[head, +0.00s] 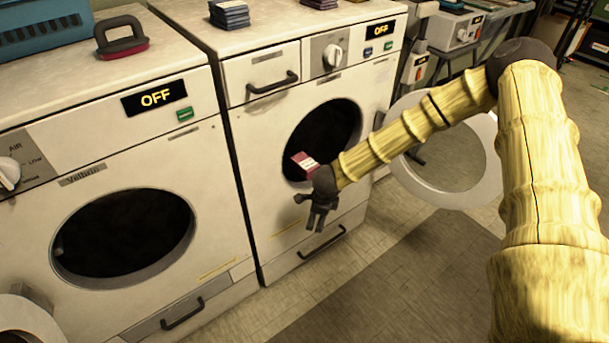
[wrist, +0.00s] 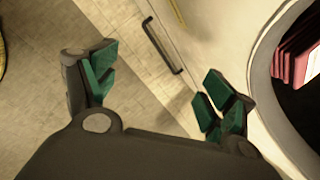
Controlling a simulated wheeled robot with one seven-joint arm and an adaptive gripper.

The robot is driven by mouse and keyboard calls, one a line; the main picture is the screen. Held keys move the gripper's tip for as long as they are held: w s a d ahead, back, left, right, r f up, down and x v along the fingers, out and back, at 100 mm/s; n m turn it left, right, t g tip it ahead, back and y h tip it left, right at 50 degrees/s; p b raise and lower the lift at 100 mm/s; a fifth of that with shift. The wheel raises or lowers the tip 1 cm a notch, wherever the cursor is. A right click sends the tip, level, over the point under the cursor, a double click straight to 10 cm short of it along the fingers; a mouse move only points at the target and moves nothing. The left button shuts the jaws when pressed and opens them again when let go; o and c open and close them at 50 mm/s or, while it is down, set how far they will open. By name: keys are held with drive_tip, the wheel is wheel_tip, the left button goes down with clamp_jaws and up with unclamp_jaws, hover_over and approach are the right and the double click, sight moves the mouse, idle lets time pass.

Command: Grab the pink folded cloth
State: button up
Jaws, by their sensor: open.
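The pink folded cloth (head: 305,163) shows at the lower edge of the round opening of the middle machine, partly hidden by my wrist in the head view. In the wrist view the cloth (wrist: 298,52) lies at the far right, inside the round rim, cut off by the picture edge. My gripper (head: 314,213) is in front of that machine, just below and in front of the opening. Its green-padded fingers (wrist: 160,85) are spread apart with nothing between them. They point down toward the floor and drawer front, beside the cloth and apart from it.
The open round door (head: 446,195) stands to the right of the opening, behind my forearm. A drawer handle (head: 321,243) lies below the opening. Another machine (head: 130,230) stands at left. Dark folded cloths (head: 229,14) and an iron-like object (head: 121,38) sit on top. The floor in front is clear.

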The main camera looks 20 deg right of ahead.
drive_tip(key=w+d+r+m+t+y+b, duration=0.1)
drive_tip(key=w+d+r+m+b, duration=0.15)
drive_tip(key=w+d+m, duration=0.2)
drive_tip(key=w+d+r+m+y+b, duration=0.1)
drive_tip(key=w+d+r+m, duration=0.25)
drive_tip(key=w, duration=0.25)
drive_tip(key=b, duration=0.2)
approach(305, 161)
drive_tip(key=x, duration=0.5)
drive_tip(key=shift+w+f, duration=0.25)
drive_tip(key=shift+f, duration=0.1)
drive_tip(key=x, duration=0.5)
drive_tip(key=shift+b, duration=0.3)
drive_tip(key=shift+f, duration=0.2)
drive_tip(key=c, duration=1.1)
